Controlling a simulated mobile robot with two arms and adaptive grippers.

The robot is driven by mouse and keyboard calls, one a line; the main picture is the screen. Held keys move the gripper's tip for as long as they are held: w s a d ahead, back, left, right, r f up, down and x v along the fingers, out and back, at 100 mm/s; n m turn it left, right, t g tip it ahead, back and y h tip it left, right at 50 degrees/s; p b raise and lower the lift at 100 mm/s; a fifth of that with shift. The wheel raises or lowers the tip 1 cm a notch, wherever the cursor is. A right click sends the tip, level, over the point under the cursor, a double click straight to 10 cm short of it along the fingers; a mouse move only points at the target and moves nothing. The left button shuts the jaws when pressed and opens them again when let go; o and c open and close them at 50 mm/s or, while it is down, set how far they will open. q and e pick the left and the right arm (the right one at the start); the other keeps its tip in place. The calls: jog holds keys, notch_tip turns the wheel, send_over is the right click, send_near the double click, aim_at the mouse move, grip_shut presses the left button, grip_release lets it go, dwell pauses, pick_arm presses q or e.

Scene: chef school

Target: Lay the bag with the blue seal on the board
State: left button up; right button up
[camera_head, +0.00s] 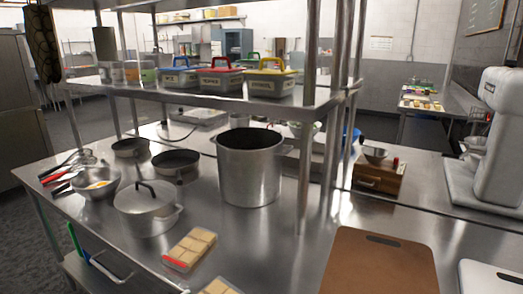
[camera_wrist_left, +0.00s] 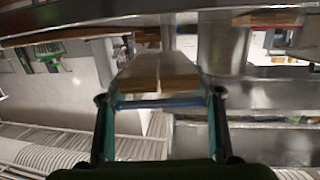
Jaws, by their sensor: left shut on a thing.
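In the left wrist view my left gripper (camera_wrist_left: 160,98) is shut on a clear bag (camera_wrist_left: 158,72) with tan contents. A blue seal strip (camera_wrist_left: 160,102) runs across the bag between the two fingertips. Neither gripper shows in the head view, and this bag is not seen there. A brown board (camera_head: 380,268) with a handle slot lies flat at the front right of the steel table, bare where visible. A white board (camera_head: 488,284) lies to its right, cut off by the frame.
A bag with a red seal (camera_head: 190,250) lies left of the brown board. Another bag (camera_head: 219,287) is cut off at the bottom edge. A large pot (camera_head: 249,170), a lidded pot (camera_head: 147,210) and shelf posts (camera_head: 307,150) stand behind.

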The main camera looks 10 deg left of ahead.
pick_arm(q)
jog(key=shift+w+r, duration=0.15)
jog(key=shift+r, duration=0.05)
jog(key=w+d+r+p, duration=0.1)
jog(key=w+r, duration=0.1)
jog(key=w+d+r+n+y+p, duration=0.1)
jog(key=w+d+r+p, duration=0.1)
jog(key=w+d+r+t+y+p, duration=0.1)
jog(key=w+r+p, duration=0.1)
jog(key=shift+w+d+r+n, duration=0.3)
jog(key=shift+w+r, duration=0.05)
jog(key=shift+r, duration=0.05)
jog(key=shift+w+d+r, duration=0.2)
jog(key=shift+w+r, duration=0.05)
jog(key=shift+r, duration=0.05)
jog(key=w+a+f+p, duration=0.2)
jog(key=w+f, duration=0.2)
jog(key=w, duration=0.4)
send_over(232, 267)
jog(key=f, duration=0.5)
jog(key=shift+s+d+f+b, duration=0.1)
jog(key=shift+s+d+b, duration=0.05)
jog(key=shift+s+b, duration=0.2)
jog(key=shift+w+f, duration=0.45)
jog(key=shift+f, duration=0.05)
notch_tip(232, 267, down, 3)
jog(key=shift+r, duration=0.1)
